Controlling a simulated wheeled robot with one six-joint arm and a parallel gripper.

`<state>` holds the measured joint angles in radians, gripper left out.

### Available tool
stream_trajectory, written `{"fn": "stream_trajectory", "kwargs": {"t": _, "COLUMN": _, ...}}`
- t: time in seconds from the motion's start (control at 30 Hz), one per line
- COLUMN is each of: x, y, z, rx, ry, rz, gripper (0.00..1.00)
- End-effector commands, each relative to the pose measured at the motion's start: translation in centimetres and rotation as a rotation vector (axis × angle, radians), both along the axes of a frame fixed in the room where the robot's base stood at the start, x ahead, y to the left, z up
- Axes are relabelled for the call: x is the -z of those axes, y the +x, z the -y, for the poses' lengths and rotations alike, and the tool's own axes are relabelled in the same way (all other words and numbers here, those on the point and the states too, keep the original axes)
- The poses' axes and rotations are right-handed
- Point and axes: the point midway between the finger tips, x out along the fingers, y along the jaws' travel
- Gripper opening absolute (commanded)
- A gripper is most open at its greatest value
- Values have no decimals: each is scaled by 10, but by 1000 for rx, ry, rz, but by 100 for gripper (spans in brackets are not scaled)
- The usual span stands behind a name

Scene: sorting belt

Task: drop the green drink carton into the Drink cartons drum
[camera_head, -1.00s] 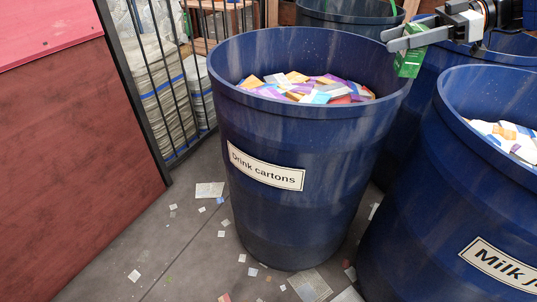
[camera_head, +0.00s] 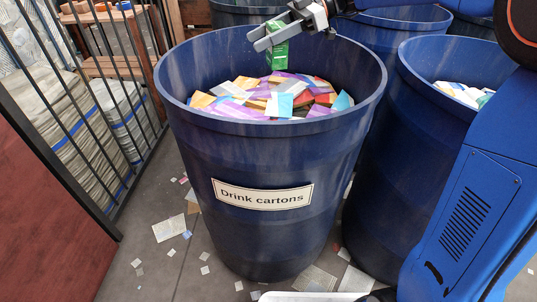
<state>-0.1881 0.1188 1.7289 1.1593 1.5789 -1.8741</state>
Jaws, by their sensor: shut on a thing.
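The green drink carton (camera_head: 279,56) hangs upright from my gripper (camera_head: 272,38). My gripper is shut on its upper part, and the fingers cover some of it. The blue Drink cartons drum (camera_head: 210,145) stands in the middle, with a white label (camera_head: 263,195) on its front. It is well filled with colourful flattened cartons (camera_head: 275,96). In the picture the green carton shows within the drum's mouth, near the back rim, above the heap. How high it is above the heap is hard to tell.
Another blue drum with whitish contents (camera_head: 462,93) stands close on the right. More blue drums (camera_head: 395,25) stand behind. A black barred fence (camera_head: 110,100) with stacked bales is on the left. Paper scraps (camera_head: 170,228) litter the floor.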

Motion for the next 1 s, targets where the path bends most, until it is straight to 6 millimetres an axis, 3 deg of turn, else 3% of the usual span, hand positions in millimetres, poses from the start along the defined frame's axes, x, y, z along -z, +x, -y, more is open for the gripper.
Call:
{"fn": "stream_trajectory", "kwargs": {"t": 0.2, "x": 12, "y": 0, "z": 0, "rx": 0, "ry": 0, "rz": 0, "gripper": 28}}
{"fn": "stream_trajectory", "kwargs": {"t": 0.5, "x": 13, "y": 0, "z": 0, "rx": 0, "ry": 0, "rz": 0, "gripper": 28}}
{"fn": "stream_trajectory", "kwargs": {"t": 0.53, "x": 13, "y": 0, "z": 0, "rx": 0, "ry": 0, "rz": 0, "gripper": 51}}
{"fn": "stream_trajectory", "kwargs": {"t": 0.6, "x": 13, "y": 0, "z": 0, "rx": 0, "ry": 0, "rz": 0, "gripper": 67}}
{"fn": "stream_trajectory", "kwargs": {"t": 1.0, "x": 11, "y": 1, "z": 4, "rx": 1, "ry": 0, "rz": 0, "gripper": 70}}
